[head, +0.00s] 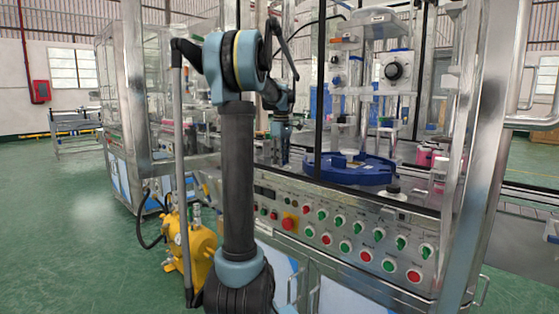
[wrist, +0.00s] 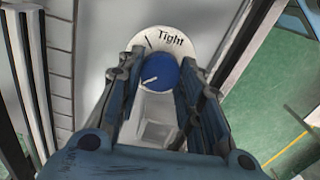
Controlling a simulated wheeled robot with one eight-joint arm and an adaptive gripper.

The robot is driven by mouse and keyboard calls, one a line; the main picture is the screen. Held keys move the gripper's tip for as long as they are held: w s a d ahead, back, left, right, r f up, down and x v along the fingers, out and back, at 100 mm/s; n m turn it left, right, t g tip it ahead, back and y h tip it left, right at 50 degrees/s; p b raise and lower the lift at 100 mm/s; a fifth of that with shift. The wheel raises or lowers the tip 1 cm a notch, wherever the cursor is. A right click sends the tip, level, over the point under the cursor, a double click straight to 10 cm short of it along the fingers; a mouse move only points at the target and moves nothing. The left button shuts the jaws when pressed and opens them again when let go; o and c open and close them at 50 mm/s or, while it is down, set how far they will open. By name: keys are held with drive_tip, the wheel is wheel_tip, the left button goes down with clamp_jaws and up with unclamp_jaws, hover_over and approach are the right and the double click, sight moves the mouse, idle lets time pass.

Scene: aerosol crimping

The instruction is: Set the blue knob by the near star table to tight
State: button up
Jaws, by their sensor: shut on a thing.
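The blue knob (wrist: 165,70) shows in the wrist view between my gripper's fingers (wrist: 159,76). My gripper is shut on it, one finger on each side. The knob's white line points left and slightly down. Behind it is a white round dial (wrist: 197,50) with the word "Tight" and a short black mark at its upper left. The white line is not in line with that mark. In the head view my gripper (head: 283,152) reaches down behind the machine's front panel, and I cannot make out the knob there. The blue star table (head: 345,175) is to its right.
A sloped panel of red and green buttons and switches (head: 345,235) runs along the machine's front. A yellow unit (head: 190,245) stands on the floor at the left.

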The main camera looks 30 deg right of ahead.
drive_tip(key=m, duration=0.4)
drive_tip(key=shift+m, duration=0.4)
drive_tip(key=m, duration=0.4)
drive_tip(key=shift+m, duration=0.3)
drive_tip(key=m, duration=0.4)
drive_tip(key=shift+m, duration=2.1)
drive_tip(key=o, duration=1.1)
drive_tip(key=shift+c, duration=0.2)
